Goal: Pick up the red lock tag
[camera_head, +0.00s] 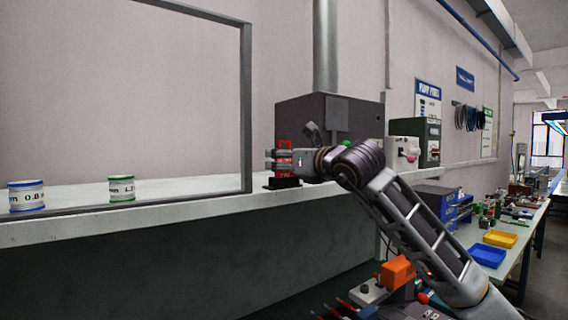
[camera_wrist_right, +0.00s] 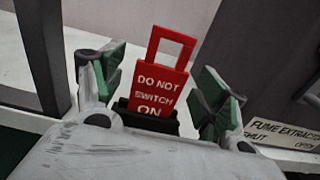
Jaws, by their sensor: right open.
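The red lock tag (camera_wrist_right: 158,84) reads "DO NOT SWITCH ON" and has an open rectangular loop on top. It stands upright in a small black holder (camera_wrist_right: 148,119) on the pale ledge. In the head view the tag (camera_head: 285,146) shows at the ledge, partly hidden by my right gripper (camera_head: 274,160). In the wrist view my right gripper (camera_wrist_right: 160,92) is open, with one green-padded finger on each side of the tag. A gap shows between the tag and each finger. My left gripper is not in view.
A grey box (camera_head: 300,118) with a pipe stands behind the tag. Two labelled spools, one blue-rimmed (camera_head: 26,196) and one green-rimmed (camera_head: 121,188), sit left on the ledge (camera_head: 190,192). A "FUME EXTRACT" label (camera_wrist_right: 290,134) is at right in the wrist view.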

